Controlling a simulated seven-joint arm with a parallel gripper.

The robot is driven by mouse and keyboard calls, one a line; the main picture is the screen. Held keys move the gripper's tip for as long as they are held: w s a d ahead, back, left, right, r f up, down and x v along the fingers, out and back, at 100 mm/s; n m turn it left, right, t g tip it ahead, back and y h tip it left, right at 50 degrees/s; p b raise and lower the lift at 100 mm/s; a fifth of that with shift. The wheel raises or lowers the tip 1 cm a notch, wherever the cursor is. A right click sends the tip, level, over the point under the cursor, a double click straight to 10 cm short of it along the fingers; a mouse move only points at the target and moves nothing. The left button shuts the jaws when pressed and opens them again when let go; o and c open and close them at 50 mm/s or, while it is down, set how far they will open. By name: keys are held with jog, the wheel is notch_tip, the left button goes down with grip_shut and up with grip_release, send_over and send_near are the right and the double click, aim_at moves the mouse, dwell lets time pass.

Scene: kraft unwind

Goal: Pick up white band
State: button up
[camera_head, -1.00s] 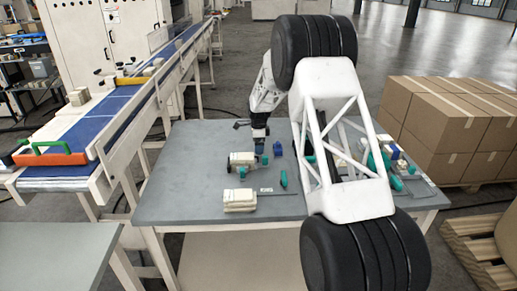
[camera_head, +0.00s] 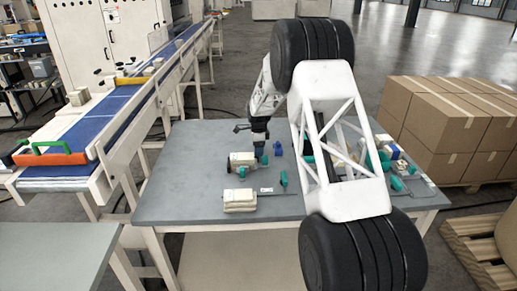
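My gripper (camera_head: 259,152) points down over the middle of the grey table, small and dark in the picture. Whether its fingers are open or shut is too small to tell. A cream-white piece (camera_head: 238,160) with dark parts lies just left of the fingertips; contact cannot be made out. A stack of cream-white pieces (camera_head: 240,200) lies nearer the front edge. I cannot tell for certain which of these is the white band. My own arm covers part of the table's right half.
The grey table (camera_head: 180,185) also bears small teal pieces (camera_head: 283,179) and a blue piece (camera_head: 278,148). More teal and white pieces lie at the right, partly hidden. A conveyor (camera_head: 110,105) runs along the left. Cardboard boxes (camera_head: 440,125) stand at the right. The table's left part is clear.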

jog(key=shift+c, duration=1.3)
jog(key=shift+r, duration=0.1)
jog(key=shift+r, duration=4.9)
jog(key=shift+s, duration=0.1)
send_near(242, 156)
jog(key=shift+w+d+f, duration=0.2)
jog(key=shift+w+d, duration=0.05)
jog(key=shift+w, duration=0.2)
jog(key=shift+w+d+f, duration=0.2)
jog(key=shift+w, duration=0.25)
jog(key=shift+s+a+r, duration=0.1)
jog(key=shift+s+a, duration=0.1)
jog(key=shift+s, duration=0.25)
jog(key=shift+s+a+r, duration=0.1)
jog(key=shift+s+a, duration=0.1)
jog(key=shift+s, duration=0.2)
jog(key=shift+f, duration=0.15)
jog(key=shift+f, duration=2.4)
jog(key=shift+f, duration=1.1)
